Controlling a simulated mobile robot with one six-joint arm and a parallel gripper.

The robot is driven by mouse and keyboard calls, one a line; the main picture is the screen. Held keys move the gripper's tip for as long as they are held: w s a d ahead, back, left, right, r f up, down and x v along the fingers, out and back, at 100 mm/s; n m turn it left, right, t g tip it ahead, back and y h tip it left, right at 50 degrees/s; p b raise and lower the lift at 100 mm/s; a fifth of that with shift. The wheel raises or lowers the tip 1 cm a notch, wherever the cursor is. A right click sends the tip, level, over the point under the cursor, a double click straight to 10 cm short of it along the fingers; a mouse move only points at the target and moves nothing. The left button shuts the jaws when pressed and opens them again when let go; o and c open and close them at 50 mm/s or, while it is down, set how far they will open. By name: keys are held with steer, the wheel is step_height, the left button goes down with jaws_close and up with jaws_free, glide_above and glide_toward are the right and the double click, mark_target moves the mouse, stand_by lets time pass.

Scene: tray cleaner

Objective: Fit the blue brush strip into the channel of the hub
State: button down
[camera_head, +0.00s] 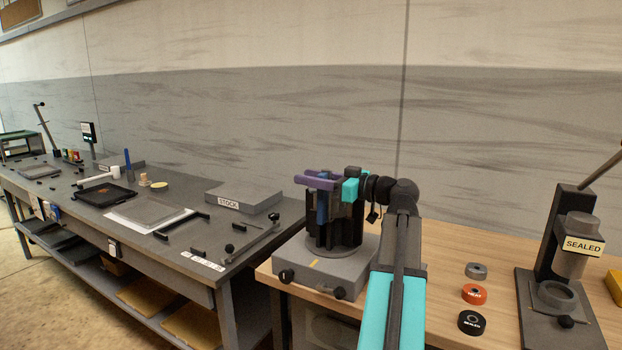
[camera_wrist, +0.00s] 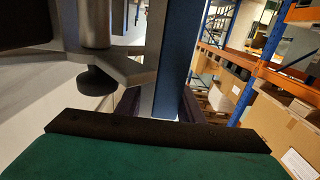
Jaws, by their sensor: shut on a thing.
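The hub (camera_head: 347,226) is a dark, upright, slotted cylinder on a grey block base (camera_head: 325,268) in the head view. My gripper (camera_head: 318,181), with purple fingers, is at the hub's upper left side and shut on the blue brush strip (camera_head: 321,208). The strip hangs upright below the fingers, against the near side of the hub. I cannot tell whether it sits in a channel or only in front of one. In the wrist view the strip (camera_wrist: 182,50) runs upright, with a grey face beside its blue one, between the purple fingers.
A sealing press (camera_head: 562,250) stands at the right of the wooden table. Small grey (camera_head: 476,270), orange (camera_head: 473,293) and black (camera_head: 471,322) discs lie between. A grey bench (camera_head: 120,235) on the left holds a stock block (camera_head: 243,196), a black tray (camera_head: 104,194) and tools.

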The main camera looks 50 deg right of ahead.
steer(key=shift+f+b, duration=0.8)
steer(key=shift+f, duration=0.15)
steer(key=c, duration=1.1)
jaws_free()
steer(key=shift+s, duration=0.1)
steer(key=b+v, duration=0.1)
steer(key=v, duration=1.2)
steer(key=shift+s, duration=0.35)
